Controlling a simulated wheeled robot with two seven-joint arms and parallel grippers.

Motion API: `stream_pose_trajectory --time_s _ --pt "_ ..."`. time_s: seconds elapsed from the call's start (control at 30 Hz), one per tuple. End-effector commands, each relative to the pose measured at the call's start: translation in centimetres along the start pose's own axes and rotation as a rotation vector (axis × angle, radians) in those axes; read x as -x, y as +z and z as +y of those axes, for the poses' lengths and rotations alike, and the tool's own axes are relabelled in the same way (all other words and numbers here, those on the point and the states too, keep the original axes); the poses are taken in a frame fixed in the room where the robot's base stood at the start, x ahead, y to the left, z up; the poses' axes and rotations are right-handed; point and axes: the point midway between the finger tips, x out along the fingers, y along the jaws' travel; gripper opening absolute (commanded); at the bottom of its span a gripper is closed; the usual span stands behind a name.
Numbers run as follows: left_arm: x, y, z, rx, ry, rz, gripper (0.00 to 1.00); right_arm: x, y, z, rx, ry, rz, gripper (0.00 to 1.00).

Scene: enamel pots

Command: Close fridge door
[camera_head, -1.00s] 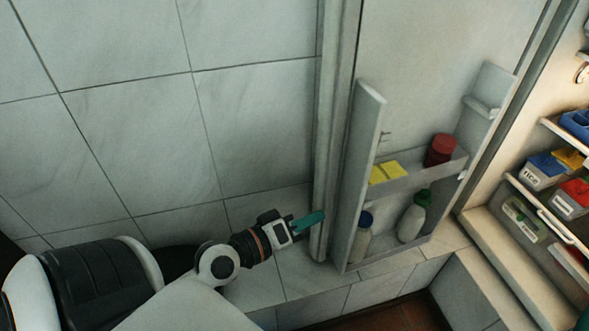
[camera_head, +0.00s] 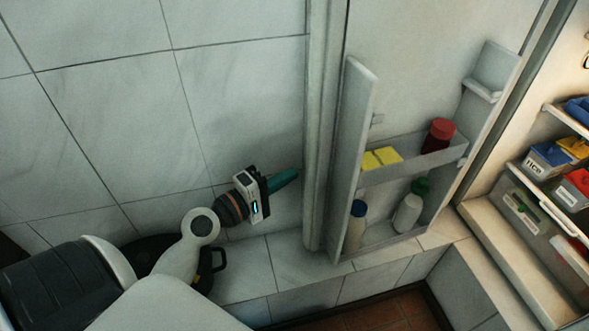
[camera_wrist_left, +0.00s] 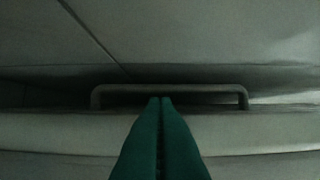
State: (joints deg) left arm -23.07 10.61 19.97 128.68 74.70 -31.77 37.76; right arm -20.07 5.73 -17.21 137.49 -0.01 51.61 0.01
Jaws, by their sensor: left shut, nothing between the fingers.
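The fridge door (camera_head: 322,120) stands open in the head view, its inner side with shelves facing right. My left gripper (camera_head: 288,177) is at the outer, left side of the door, close to its edge; whether it touches cannot be told. Its teal fingers are shut and empty. In the left wrist view the fingers (camera_wrist_left: 161,105) point at a bar handle (camera_wrist_left: 170,89) that lies just beyond their tips. The fridge interior (camera_head: 530,200) is lit at the right. My right gripper is not in view.
The door shelves hold a red-lidded jar (camera_head: 438,135), yellow blocks (camera_head: 381,158), a green-capped bottle (camera_head: 408,213) and a blue-capped bottle (camera_head: 356,225). Labelled containers (camera_head: 548,160) stand on the fridge shelves. A tiled wall (camera_head: 100,110) lies behind my left arm.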

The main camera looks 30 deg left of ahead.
Motion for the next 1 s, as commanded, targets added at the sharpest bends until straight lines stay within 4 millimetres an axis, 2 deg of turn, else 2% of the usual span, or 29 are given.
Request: stream_pose_trajectory --time_s 0.1,0.27,0.77,1.0 --pt "-1.5 0.0 0.0 0.001 -0.002 0.000 0.00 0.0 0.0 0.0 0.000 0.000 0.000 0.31" --pt "-2.4 0.0 0.1 0.001 0.000 0.000 0.00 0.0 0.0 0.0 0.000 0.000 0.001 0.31" --pt "-2.6 -0.1 0.0 0.001 0.001 -0.001 0.00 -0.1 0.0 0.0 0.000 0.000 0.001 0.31" --pt "-3.1 -1.3 -0.1 0.002 0.002 -0.012 0.00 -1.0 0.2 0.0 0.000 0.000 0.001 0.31"
